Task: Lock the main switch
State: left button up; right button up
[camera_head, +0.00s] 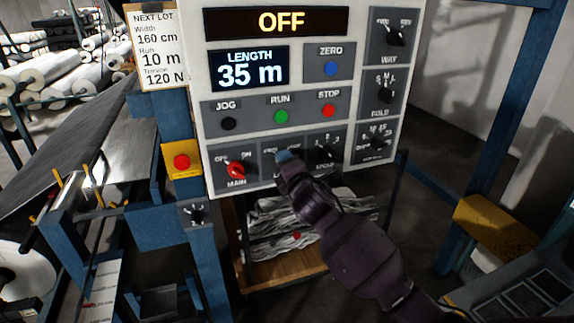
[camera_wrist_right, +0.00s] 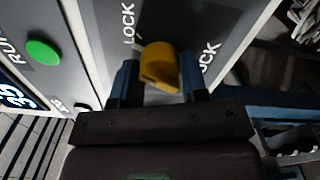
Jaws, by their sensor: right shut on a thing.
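The main switch (camera_head: 236,170) is a red knob at the lower left of the panel, between OFF and ON marks; the display above reads OFF. My right gripper (camera_head: 285,157) is at the panel just right of it and covers most of the small lock plate there. In the right wrist view a yellow lock knob (camera_wrist_right: 160,68) sits between the two blue fingers of my right gripper (camera_wrist_right: 160,82), which is shut on it. A LOCK label shows on the panel beside the knob, and another, partly hidden, ends in OCK. My left gripper is not in view.
The panel (camera_head: 210,120) also carries JOG, green RUN (camera_head: 281,116) and red STOP (camera_head: 329,110) buttons, a blue ZERO button (camera_head: 331,68) and several black selector knobs. A red button on a yellow box (camera_head: 182,162) is left of the panel. A shelf (camera_head: 285,275) stands below.

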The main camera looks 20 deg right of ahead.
jog(key=m, duration=0.3)
jog(key=shift+m, duration=0.5)
jog(key=o, duration=0.9)
jog(key=shift+s, duration=0.15)
jog(key=s, duration=0.5)
jog(key=s+b, duration=0.1)
jog(key=s, duration=0.4)
jog(key=shift+s+d, duration=0.2)
jog(key=shift+s, duration=0.1)
